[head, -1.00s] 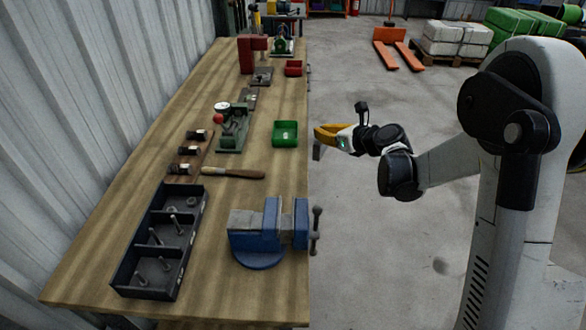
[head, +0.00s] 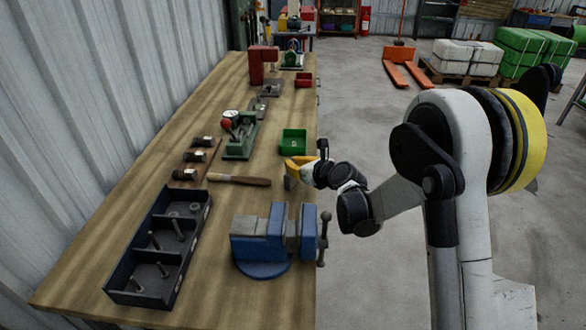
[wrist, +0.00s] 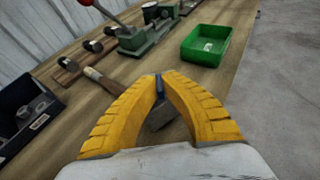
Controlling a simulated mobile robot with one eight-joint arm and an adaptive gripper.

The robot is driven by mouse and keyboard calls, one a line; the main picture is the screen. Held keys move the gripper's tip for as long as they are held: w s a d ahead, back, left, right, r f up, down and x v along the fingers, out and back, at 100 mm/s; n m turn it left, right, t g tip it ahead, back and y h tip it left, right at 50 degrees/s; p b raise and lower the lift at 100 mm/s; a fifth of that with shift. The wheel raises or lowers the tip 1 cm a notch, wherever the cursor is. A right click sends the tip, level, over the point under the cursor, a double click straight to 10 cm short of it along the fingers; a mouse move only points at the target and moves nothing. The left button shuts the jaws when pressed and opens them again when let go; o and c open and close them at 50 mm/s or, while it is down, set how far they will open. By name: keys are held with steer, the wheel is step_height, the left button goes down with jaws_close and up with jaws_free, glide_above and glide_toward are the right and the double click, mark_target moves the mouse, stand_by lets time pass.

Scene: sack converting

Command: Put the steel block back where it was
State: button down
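My gripper (head: 291,166) has yellow fingers and is over the right edge of the wooden workbench, just in front of the green tray. In the wrist view, its fingertips (wrist: 159,80) come together on a narrow dark upright part. A grey steel block (wrist: 160,116) shows between and below the fingers and seems to hang from that part. In the head view, the block (head: 289,183) is a small grey shape under the fingers. Its underside is hidden, and whether it touches the bench cannot be told.
A green tray (head: 294,142) lies behind my gripper. A blue vise (head: 270,240) stands in front of it. A wooden-handled tool (head: 240,180), a black compartment bin (head: 160,246), a green press with a red knob (head: 240,136) and several small hammer-like pieces (head: 186,174) lie to the left.

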steer(key=shift+f, duration=0.15)
steer(key=c, duration=2)
jaws_free()
steer(key=shift+f, duration=0.2)
steer(key=o, duration=0.4)
steer(key=shift+r, duration=0.1)
